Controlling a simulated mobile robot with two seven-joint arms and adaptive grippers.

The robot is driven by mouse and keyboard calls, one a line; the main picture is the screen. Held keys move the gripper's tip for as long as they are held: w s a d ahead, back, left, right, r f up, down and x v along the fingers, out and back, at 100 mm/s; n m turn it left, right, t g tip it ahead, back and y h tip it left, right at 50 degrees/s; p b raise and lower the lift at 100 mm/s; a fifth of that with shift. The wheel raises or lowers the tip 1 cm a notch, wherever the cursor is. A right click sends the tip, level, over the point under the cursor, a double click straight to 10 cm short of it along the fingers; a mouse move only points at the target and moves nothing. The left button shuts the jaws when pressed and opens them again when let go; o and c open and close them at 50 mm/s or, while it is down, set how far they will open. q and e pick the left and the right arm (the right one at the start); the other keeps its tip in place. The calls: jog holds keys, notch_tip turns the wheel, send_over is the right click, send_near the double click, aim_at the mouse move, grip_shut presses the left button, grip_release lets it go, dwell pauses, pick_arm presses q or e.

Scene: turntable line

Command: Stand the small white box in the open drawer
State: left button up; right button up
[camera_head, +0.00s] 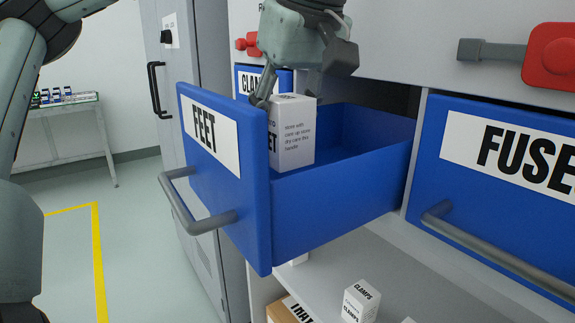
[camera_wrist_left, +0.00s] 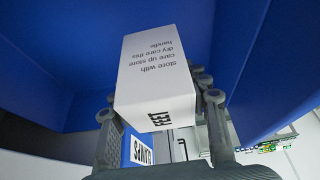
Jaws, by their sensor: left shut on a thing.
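The small white box (camera_head: 293,140) is upright in the head view, at the open drawer behind its front panel. It bears FEET lettering and small print; it also shows in the left wrist view (camera_wrist_left: 155,75). My left gripper (camera_head: 285,85) reaches down from above and is shut on the box, one finger on either side. The open blue drawer (camera_head: 335,205) has a FEET label on its front and a grey handle. The drawer's near side wall meets the lower edge of the box in view, so I cannot tell whether it touches the drawer floor. My right gripper is not in view.
A closed blue drawer labelled FUSE (camera_head: 500,220) is at the right. Red handles (camera_head: 552,58) sit above. A white CLAMPS box (camera_head: 360,300) stands on the shelf below. A grey cabinet (camera_head: 180,60) is behind; floor at left is open.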

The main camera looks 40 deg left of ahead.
aim_at(298, 100)
pick_arm(q)
jog(key=shift+f, duration=2.45)
jog(key=o, duration=1.3)
jog(key=shift+c, duration=0.2)
jog(key=shift+r, duration=0.1)
jog(key=v, duration=1.2)
